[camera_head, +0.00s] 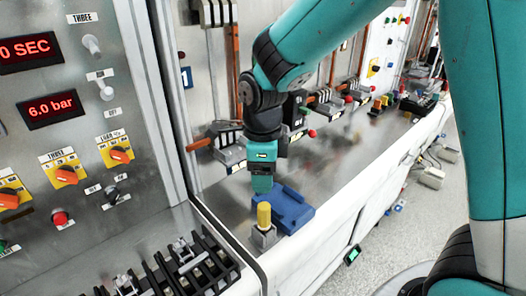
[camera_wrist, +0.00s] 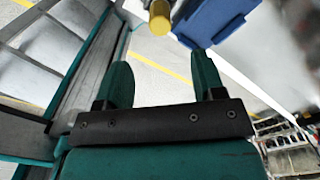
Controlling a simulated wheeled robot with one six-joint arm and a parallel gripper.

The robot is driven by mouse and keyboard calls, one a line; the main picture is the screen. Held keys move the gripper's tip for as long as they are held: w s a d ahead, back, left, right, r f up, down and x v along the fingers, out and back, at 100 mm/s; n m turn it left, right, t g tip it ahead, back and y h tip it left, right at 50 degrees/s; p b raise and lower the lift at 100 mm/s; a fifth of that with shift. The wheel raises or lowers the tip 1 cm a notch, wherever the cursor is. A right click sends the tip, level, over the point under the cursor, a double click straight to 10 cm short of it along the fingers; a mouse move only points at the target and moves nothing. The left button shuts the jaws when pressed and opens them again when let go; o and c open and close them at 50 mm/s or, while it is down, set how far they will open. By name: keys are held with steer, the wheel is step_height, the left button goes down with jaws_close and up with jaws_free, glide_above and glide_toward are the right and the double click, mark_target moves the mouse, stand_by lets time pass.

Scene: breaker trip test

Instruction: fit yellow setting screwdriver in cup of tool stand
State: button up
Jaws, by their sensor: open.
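The yellow setting screwdriver (camera_head: 264,215) shows as a yellow handle standing upright in a small grey block (camera_head: 264,238), which looks like the tool stand's cup, on the bench near its front edge. I cannot tell how deep it sits; its shaft is hidden. My gripper (camera_head: 262,187) is above and a little behind the handle, apart from it. In the wrist view my gripper (camera_wrist: 160,60) has its two fingers spread with nothing between them. The yellow handle (camera_wrist: 160,18) shows beyond the fingertips at the top of the picture.
A blue tray-like piece (camera_head: 290,210) lies right beside the grey block; it also shows in the wrist view (camera_wrist: 215,20). A control panel (camera_head: 80,130) stands at the left, with black rails (camera_head: 185,265) in front. Bare bench (camera_head: 335,160) lies behind to the right.

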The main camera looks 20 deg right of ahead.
step_height(320, 180, up, 7)
steer(key=shift+b, duration=0.4)
steer(key=shift+f, duration=0.15)
steer(key=s+a+f+n+y+b, duration=0.1)
steer(key=s+a+n+y+b, duration=0.1)
steer(key=s+n, duration=0.7)
steer(key=s+a+f+n+y+b, duration=0.2)
steer(key=s+n, duration=0.7)
steer(key=n, duration=1.2)
steer(key=shift+s+a+n, duration=0.2)
steer(key=shift+s+n, duration=0.1)
steer(key=shift+d, duration=0.15)
